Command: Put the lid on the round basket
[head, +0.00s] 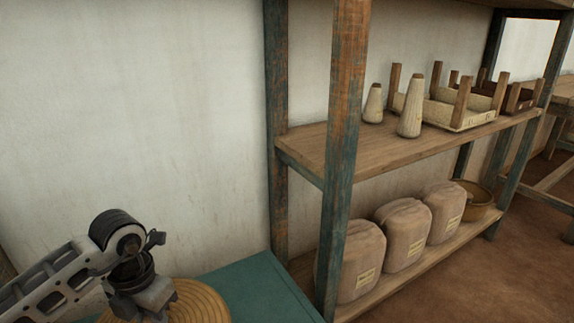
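A round, tan, coiled woven piece (205,303) shows at the bottom edge in the head view, cut off by the frame. It looks like the basket's lid, but I cannot tell whether it is apart from the basket or on it. My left gripper (143,306) points down over this piece, and its fingertips are hidden or out of frame. I cannot tell whether it is open or shut, or whether it touches the weave. My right gripper is not in view.
A teal surface (255,290) lies beneath the woven piece. A wooden shelf rack with a worn post (343,150) stands to the right, holding sacks (357,262), cones (411,107), trays (455,110) and a round bowl (479,204). A plain wall is behind.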

